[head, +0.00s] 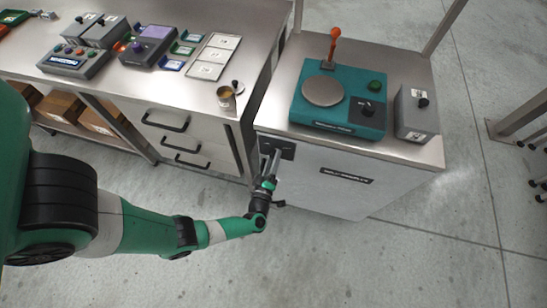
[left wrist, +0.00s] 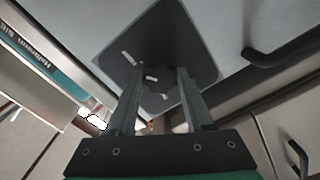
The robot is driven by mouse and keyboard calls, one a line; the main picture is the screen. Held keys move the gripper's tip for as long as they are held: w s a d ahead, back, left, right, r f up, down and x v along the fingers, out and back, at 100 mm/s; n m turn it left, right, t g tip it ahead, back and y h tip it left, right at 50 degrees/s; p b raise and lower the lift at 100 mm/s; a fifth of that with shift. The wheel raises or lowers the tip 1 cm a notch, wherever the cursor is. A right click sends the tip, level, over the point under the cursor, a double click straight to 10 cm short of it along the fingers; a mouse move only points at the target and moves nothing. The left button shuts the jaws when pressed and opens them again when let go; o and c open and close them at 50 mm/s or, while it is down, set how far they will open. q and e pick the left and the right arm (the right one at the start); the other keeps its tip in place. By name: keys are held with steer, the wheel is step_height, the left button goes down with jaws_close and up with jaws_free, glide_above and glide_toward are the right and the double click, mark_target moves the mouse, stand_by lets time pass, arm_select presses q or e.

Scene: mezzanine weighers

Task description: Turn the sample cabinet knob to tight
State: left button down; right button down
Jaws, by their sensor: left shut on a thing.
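The sample cabinet (head: 325,185) is a pale grey cabinet with a dark label on its front. A dark square plate (head: 287,148) sits at the upper left of that front; in the left wrist view the plate (left wrist: 190,45) carries small white marks. The dark knob (left wrist: 152,73) is on this plate, between my fingers; which mark it points to cannot be told. My left gripper (head: 275,157) reaches up to the plate from below and is shut on the knob, as the left wrist view (left wrist: 156,76) also shows. My right gripper is not in view.
A teal scale (head: 312,118) with an orange-topped lever and a grey switch box (head: 412,112) stand on the cabinet top. The steel bench (head: 262,55) with drawers (head: 190,135) adjoins at the left. A brass-coloured cup (head: 226,98) stands near its corner. The floor in front is clear.

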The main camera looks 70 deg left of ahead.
arm_select(q)
steer(key=shift+m, duration=0.4)
steer(key=shift+c, duration=1.4)
jaws_free()
steer(key=shift+d, duration=0.1)
steer(key=p+v, duration=0.2)
steer(key=v, duration=0.9)
steer(key=shift+s, duration=0.15)
steer(key=shift+d, duration=0.15)
